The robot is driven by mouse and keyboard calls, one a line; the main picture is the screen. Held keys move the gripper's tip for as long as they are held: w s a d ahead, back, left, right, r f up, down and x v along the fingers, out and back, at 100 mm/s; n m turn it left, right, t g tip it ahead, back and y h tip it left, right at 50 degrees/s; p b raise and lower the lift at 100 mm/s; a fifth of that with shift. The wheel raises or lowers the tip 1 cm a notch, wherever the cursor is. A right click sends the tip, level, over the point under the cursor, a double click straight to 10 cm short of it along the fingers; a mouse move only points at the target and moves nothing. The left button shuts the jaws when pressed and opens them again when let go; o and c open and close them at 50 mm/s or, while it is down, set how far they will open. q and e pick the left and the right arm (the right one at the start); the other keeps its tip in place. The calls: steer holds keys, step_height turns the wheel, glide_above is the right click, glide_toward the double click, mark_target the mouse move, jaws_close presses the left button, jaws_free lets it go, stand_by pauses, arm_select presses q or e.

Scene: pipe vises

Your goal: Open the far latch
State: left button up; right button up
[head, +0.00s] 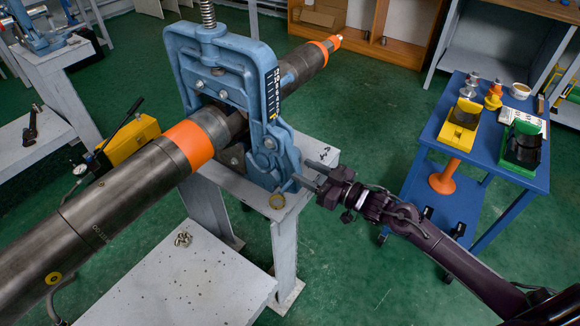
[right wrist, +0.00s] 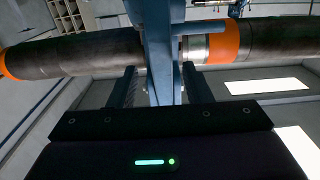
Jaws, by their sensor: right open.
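A blue pipe vise (head: 271,95) stands on a grey stand and encloses a long dark pipe (head: 130,190) with orange bands. Its latch (head: 270,160) is at the lower right of the blue frame, close to my right gripper. My right gripper (head: 308,178) is open, with its fingers pointing left toward the latch. In the right wrist view, the two dark fingers (right wrist: 157,88) stand on either side of a blue upright part of the vise (right wrist: 158,50). I cannot tell whether they touch it. My left gripper is not in view.
A yellow case (head: 130,140) sits behind the pipe at left. A grey low platform (head: 180,280) with a small metal part is in front. Green floor is clear between the stand and the blue table.

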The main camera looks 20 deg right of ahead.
mark_target(289, 164)
steer(key=x, duration=0.6)
steer(key=shift+s, duration=0.1)
jaws_close()
